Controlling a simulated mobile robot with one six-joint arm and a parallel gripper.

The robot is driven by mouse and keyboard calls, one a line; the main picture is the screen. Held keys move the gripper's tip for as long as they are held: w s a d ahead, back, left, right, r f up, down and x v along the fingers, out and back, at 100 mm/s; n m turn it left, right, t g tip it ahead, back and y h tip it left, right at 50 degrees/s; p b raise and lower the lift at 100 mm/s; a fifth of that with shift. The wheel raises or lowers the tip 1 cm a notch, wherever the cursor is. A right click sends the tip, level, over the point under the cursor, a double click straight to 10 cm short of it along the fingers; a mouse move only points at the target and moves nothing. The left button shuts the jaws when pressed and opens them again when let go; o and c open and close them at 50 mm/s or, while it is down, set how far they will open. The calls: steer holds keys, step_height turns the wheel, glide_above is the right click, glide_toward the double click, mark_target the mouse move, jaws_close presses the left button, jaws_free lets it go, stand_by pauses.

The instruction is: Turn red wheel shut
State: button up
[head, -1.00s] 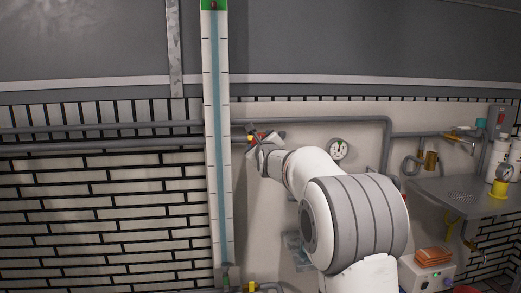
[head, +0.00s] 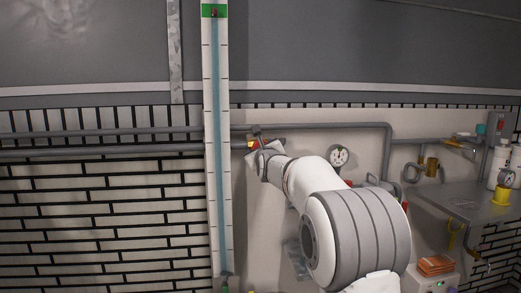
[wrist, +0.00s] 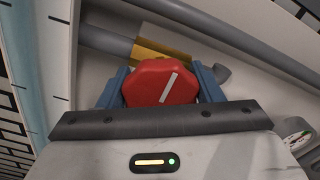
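The red wheel (wrist: 160,82) is a faceted knob with a white line slanting up to the right. It sits in front of a yellow fitting (wrist: 160,52) on a grey pipe (wrist: 108,42) in the wrist view. My gripper (wrist: 162,88) has its two blue fingers on opposite sides of the wheel, and they appear to touch it. In the head view, my gripper (head: 260,146) is at the wall pipe just right of the tall gauge. It mostly hides the wheel there; only small red and yellow bits show.
The tall white gauge (head: 209,190) with a blue column stands close left of my gripper. A round dial (head: 339,156) is on the wall to the right. A grey pipe (head: 330,126) runs above my arm. A counter (head: 465,200) with bottles is at far right.

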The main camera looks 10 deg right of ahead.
steer(key=o, duration=0.4)
steer(key=shift+s, duration=0.1)
steer(key=s, duration=0.7)
steer(key=shift+s+p, duration=0.3)
steer(key=shift+p, duration=0.05)
